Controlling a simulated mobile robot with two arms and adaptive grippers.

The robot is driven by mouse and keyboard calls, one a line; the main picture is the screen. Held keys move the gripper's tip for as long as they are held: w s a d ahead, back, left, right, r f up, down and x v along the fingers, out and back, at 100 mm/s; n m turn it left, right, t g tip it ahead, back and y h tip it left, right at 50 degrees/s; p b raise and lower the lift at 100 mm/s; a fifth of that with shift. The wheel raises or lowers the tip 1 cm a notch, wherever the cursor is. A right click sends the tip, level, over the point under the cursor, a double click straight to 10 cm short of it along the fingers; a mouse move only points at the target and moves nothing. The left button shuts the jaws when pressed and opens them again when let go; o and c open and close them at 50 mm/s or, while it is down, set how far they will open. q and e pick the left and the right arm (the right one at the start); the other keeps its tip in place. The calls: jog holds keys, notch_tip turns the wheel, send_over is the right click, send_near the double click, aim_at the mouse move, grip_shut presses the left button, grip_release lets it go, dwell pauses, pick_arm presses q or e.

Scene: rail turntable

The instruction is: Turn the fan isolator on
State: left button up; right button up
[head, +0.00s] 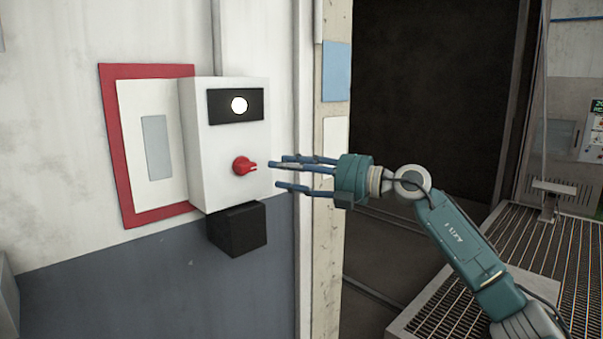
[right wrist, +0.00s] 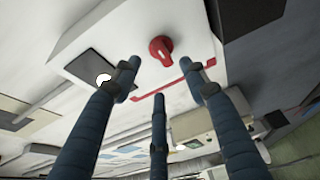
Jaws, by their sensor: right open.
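The fan isolator is a white box (head: 228,149) on the wall, with a red rotary knob (head: 243,166) on its front. A round white light (head: 239,105) shows in a black panel above the knob. My right gripper (head: 277,173) is open and empty, its fingers pointing at the knob from the right, apart from it. In the right wrist view the red knob (right wrist: 161,49) is ahead of the spread blue fingers (right wrist: 160,80), and nothing is between them. My left gripper is not in view.
A red-framed white panel (head: 112,140) is on the wall left of the box, and a black block (head: 238,229) is under it. A dark opening (head: 430,90) lies behind my right arm. Metal grating (head: 450,285) and a control panel (head: 597,130) are at the right.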

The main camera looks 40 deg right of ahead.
jog(key=shift+v, duration=1.95)
